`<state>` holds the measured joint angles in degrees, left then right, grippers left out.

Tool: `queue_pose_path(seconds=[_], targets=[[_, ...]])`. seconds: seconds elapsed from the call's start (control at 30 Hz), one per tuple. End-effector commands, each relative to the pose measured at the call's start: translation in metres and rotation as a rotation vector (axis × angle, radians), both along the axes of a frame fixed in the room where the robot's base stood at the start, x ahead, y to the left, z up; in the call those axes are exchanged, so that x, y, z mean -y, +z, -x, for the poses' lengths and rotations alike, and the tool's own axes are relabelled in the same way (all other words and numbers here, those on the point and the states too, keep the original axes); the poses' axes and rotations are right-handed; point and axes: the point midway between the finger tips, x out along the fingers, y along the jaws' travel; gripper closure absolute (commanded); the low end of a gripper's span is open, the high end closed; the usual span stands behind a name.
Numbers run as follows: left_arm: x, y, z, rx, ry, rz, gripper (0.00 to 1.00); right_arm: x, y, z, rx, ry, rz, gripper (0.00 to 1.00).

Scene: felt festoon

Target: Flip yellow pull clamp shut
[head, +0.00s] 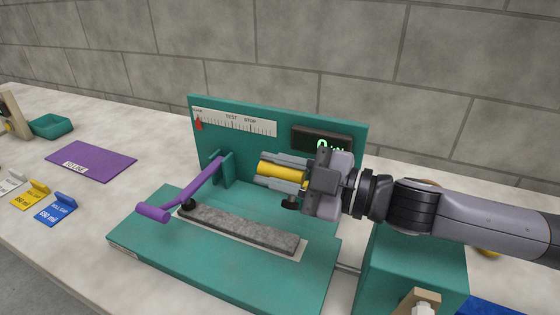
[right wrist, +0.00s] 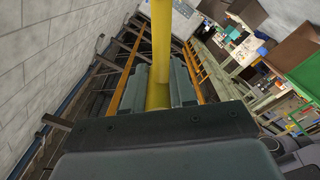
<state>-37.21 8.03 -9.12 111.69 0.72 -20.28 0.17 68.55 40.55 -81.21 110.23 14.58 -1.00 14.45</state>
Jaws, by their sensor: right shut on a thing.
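The yellow pull clamp's handle (head: 280,171) is between the fingers of my right gripper (head: 278,172), which is shut on it in front of the teal back panel. In the right wrist view the yellow bar (right wrist: 161,50) stands between the two finger pads (right wrist: 160,88). The clamp's pivot and foot are mostly hidden by the gripper; a black knob (head: 291,203) shows just below it. A grey felt strip (head: 240,228) lies on a pale bed on the teal fixture base (head: 200,265). My left gripper is out of view.
A purple lever (head: 180,197) rises at the strip's left end, left of my gripper. The back panel carries a ruler scale (head: 235,121) with a red pointer and a dark display (head: 321,139). A purple mat (head: 90,161), a teal tray (head: 51,126) and labelled blocks stand left. A teal block (head: 415,265) stands right.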

Motion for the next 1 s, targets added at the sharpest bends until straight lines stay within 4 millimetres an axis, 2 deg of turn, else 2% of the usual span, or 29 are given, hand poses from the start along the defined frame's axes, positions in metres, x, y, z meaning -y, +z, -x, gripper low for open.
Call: queue_pose_path(seconds=[0.37, 0.4, 0.47, 1.0], targets=[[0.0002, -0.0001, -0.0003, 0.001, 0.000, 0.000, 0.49, 0.0000, 0.0004, -0.0001, 0.013, -0.001, 0.004, 1.00], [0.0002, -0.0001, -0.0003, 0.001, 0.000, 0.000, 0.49, 0.0000, 0.0004, -0.0001, 0.013, -0.001, 0.004, 0.68], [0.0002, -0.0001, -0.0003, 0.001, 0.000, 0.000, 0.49, 0.0001, 0.0003, -0.0001, 0.013, -0.001, 0.004, 0.49], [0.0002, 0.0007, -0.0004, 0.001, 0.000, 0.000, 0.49, -0.0003, 0.0035, 0.0005, 0.008, 0.001, 0.002, 0.49]])
